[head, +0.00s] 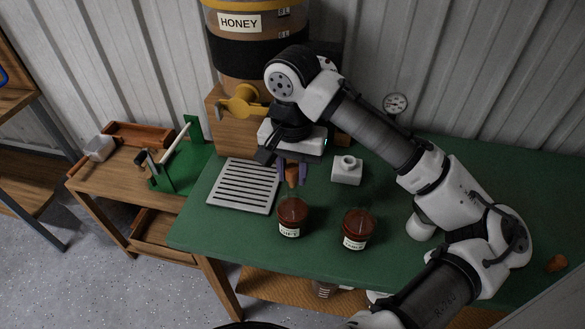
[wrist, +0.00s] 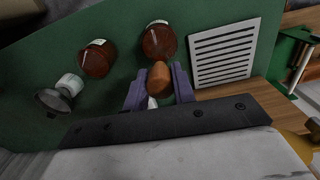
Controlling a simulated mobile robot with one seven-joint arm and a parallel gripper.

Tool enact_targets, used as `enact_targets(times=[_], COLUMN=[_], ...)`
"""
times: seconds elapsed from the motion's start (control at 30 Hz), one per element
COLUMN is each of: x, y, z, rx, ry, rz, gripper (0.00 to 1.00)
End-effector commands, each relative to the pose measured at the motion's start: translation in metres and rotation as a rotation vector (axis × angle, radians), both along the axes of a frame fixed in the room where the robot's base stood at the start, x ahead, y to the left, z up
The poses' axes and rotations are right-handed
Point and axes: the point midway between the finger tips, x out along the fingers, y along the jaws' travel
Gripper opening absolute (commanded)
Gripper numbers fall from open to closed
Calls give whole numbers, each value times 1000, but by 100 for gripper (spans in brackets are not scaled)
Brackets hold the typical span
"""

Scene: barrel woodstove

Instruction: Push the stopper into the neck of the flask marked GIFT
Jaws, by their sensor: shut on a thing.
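The flask marked GIFT (head: 291,217) stands on the green bench top, holding dark red-brown contents, its white label facing the front. It also shows in the wrist view (wrist: 159,41). My gripper (head: 291,177) is shut on a brown cork-like stopper (wrist: 160,77), which sits between the two purple fingers. In the head view the stopper shows just above and behind the GIFT flask, narrow end down. I cannot tell whether it touches the neck. A second labelled flask (head: 357,229) stands to the right; it also shows in the wrist view (wrist: 97,58).
A slatted white rack (head: 243,186) lies left of the GIFT flask. A honey drum (head: 250,55) with a yellow tap stands at the back. A small cork-coloured piece (head: 556,263) lies far right.

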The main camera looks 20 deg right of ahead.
Motion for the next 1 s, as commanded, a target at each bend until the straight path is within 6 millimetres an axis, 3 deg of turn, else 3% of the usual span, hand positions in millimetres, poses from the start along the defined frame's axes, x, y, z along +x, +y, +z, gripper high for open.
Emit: enact_targets(times=[1.0], x=[0], y=[0], z=[-17], rx=[1], ry=[1], rz=[1], gripper=[5])
